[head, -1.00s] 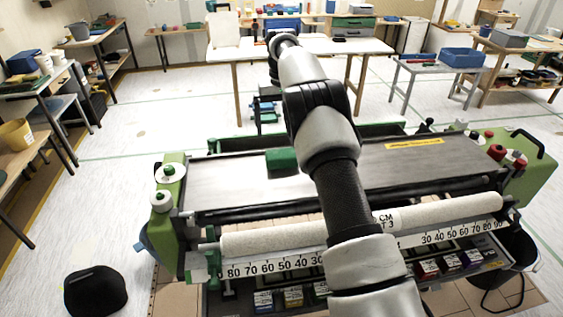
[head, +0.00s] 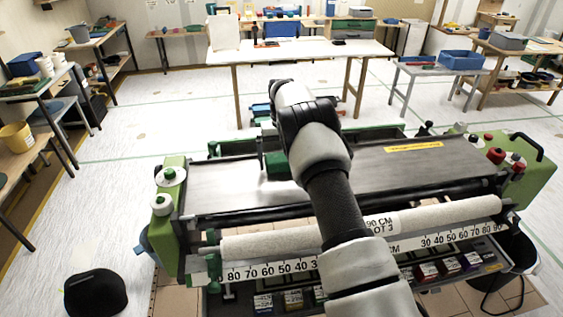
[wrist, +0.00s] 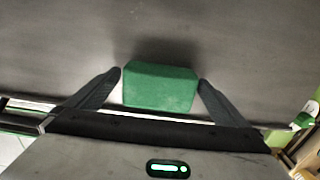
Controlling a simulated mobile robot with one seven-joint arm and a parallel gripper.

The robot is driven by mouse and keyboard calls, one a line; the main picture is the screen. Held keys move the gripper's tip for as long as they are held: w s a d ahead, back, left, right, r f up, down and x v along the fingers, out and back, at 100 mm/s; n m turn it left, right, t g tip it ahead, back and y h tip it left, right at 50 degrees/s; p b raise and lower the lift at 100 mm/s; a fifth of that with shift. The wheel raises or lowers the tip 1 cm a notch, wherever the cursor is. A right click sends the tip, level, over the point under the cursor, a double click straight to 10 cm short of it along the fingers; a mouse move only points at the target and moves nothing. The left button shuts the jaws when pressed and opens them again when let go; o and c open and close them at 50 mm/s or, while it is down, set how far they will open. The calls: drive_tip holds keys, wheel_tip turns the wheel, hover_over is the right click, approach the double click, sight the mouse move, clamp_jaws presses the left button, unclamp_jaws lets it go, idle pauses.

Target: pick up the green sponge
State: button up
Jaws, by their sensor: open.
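The green sponge (wrist: 160,88) lies on the grey metal top of the paster machine (head: 225,185). In the head view the sponge (head: 277,165) is partly hidden behind my arm. My gripper (wrist: 160,83) is open, with one dark finger on each side of the sponge in the wrist view. A narrow gap shows beside each fingertip, and neither finger appears to touch it.
A white roller (head: 275,242) and a number scale run along the machine's front edge. Green end housings (head: 530,172) with red knobs stand at the right. The metal top around the sponge is clear. A black cap (head: 96,292) lies at the lower left.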

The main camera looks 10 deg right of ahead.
sight(282, 159)
drive_tip(key=c, duration=0.9)
wheel_tip(282, 159, up, 10)
drive_tip(key=shift+b, duration=0.3)
